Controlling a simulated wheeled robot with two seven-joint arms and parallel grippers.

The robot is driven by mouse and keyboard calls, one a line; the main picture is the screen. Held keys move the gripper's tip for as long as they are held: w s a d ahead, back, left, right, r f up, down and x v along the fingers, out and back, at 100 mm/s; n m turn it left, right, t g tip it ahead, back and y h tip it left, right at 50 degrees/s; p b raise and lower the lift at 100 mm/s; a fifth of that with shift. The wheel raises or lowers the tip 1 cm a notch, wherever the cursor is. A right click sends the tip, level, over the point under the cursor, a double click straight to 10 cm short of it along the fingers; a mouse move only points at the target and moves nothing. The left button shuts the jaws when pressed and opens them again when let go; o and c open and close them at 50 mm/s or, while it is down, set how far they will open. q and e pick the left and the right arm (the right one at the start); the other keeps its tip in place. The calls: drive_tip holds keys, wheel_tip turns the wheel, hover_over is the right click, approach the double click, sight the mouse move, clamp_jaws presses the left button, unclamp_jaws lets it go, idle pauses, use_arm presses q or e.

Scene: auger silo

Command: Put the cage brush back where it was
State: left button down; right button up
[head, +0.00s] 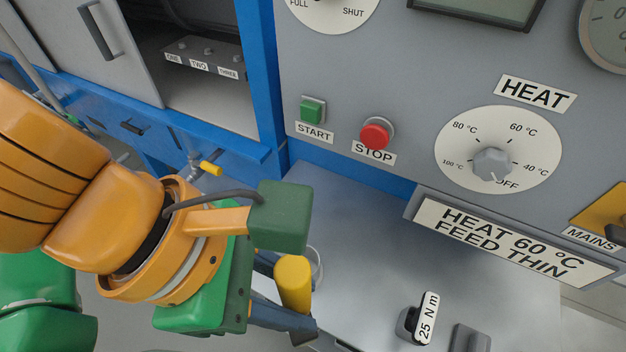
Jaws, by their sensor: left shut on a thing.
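My left gripper (290,315) reaches in from the left, low in the head view, over the front of the grey bench top. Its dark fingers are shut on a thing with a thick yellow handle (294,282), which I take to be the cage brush. The handle stands up from the fingers, slightly tilted, with a thin pale loop beside its upper end. The brush's head is not visible. My right gripper is out of view.
The grey bench top (460,260) holds a dark holder tagged 25 N m (423,320). Behind it rises a panel with a green START button (312,110), a red STOP button (375,135) and a HEAT dial (492,163). An open cupboard (205,95) is at upper left.

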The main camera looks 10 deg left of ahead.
use_arm(q)
drive_tip(key=shift+w+d+p, duration=0.1)
drive_tip(key=shift+w+p, duration=0.25)
drive_tip(key=shift+w, duration=0.05)
drive_tip(key=w+a+f+p, duration=0.2)
drive_tip(key=w+f+p, duration=0.1)
drive_tip(key=w+f, duration=0.9)
drive_tip(key=shift+w+a+f, duration=0.3)
drive_tip(key=shift+w+f, duration=0.1)
drive_tip(key=shift+f, duration=0.1)
drive_tip(key=shift+f+b, duration=0.6)
drive_tip(key=shift+b, duration=0.1)
drive_tip(key=c, duration=0.6)
unclamp_jaws()
